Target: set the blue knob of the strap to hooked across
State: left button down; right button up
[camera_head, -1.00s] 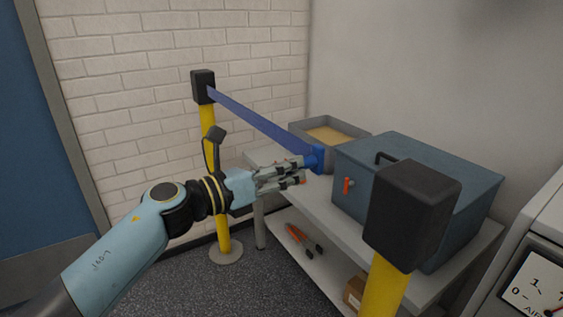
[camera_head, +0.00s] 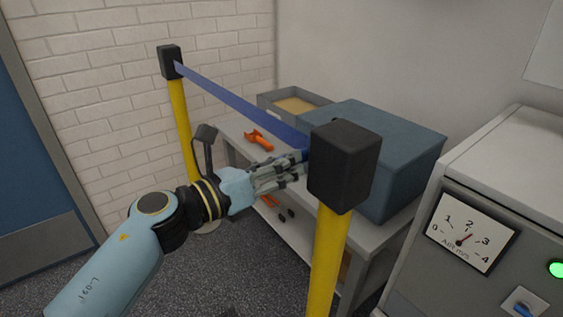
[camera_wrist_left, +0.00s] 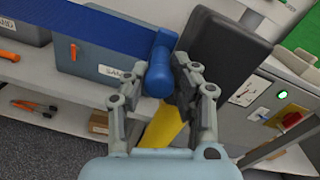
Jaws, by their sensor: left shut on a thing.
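The blue strap (camera_head: 240,105) runs from the black head (camera_head: 170,62) of the far yellow post across to the black head (camera_head: 345,160) of the near yellow post. My left gripper (camera_head: 297,168) is shut on the blue knob at the strap's end, just left of the near head. In the left wrist view the blue knob (camera_wrist_left: 158,72) sits between the fingers (camera_wrist_left: 160,92), close beside the black head (camera_wrist_left: 218,52). In the head view the fingers and the near head largely hide the knob, and I cannot tell if it touches the head. My right gripper is not in view.
A blue-grey box (camera_head: 405,135) and a grey tray of sand (camera_head: 270,97) stand on the grey bench behind the strap. An orange tool (camera_head: 258,140) lies on the bench. A cabinet with a dial (camera_head: 465,238) and green light stands at the right.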

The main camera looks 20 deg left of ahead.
pick_arm(q)
jog(key=shift+s+f, duration=0.15)
jog(key=c, duration=1)
grip_release()
jog(key=shift+d, duration=0.1)
jog(key=shift+c, duration=0.2)
jog(key=v, duration=1.2)
